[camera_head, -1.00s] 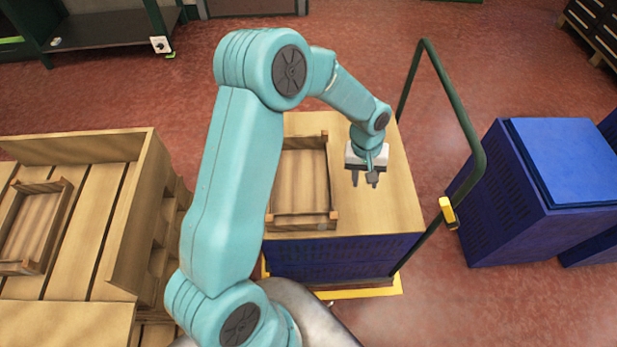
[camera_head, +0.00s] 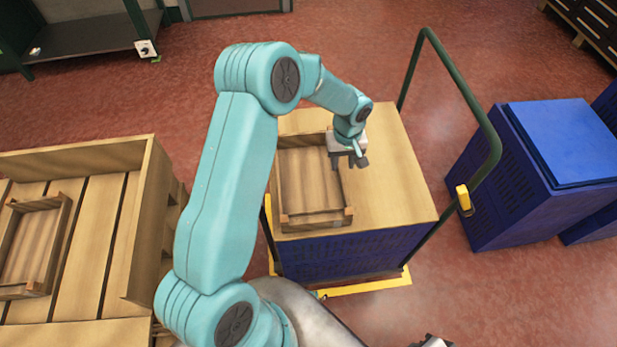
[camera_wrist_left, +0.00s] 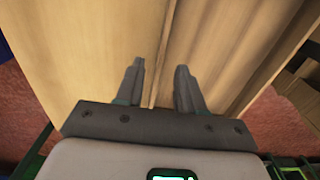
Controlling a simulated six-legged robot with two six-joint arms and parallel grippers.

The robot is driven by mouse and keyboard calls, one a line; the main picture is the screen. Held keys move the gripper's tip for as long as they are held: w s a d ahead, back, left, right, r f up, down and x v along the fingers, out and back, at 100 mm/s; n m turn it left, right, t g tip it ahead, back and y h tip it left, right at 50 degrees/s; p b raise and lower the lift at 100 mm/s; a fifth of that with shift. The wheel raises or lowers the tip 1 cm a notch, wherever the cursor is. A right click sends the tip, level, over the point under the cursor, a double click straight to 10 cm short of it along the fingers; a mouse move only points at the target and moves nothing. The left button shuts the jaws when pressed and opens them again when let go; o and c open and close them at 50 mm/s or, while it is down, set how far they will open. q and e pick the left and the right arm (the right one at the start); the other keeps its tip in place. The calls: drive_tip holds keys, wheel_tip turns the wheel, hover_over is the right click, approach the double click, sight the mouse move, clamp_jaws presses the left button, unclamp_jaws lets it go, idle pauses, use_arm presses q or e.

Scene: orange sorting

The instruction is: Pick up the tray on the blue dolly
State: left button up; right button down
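A shallow wooden tray (camera_head: 316,221) sits on the left part of a wooden top on the blue dolly (camera_head: 350,255). It looks empty. My left gripper (camera_head: 350,163) is at the tray's right side wall. In the left wrist view its two fingers (camera_wrist_left: 160,82) are apart, with the thin tray wall (camera_wrist_left: 165,50) running between them. I cannot tell whether either finger touches the wall. My left arm hides part of the tray's left side. A small dark and light piece at the bottom edge (camera_head: 432,342) seems to be my right gripper, mostly cut off.
The dolly's green handle (camera_head: 465,85) rises on its right. The wooden top (camera_head: 390,170) is clear right of the tray. A large wooden crate (camera_head: 150,220) with another small tray (camera_head: 35,245) stands left. Blue stacked crates (camera_head: 500,190) stand right.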

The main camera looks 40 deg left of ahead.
sight(341, 172)
use_arm(q)
drive_tip(key=shift+f, duration=2.2)
clamp_jaws()
drive_tip(key=shift+r, duration=0.1)
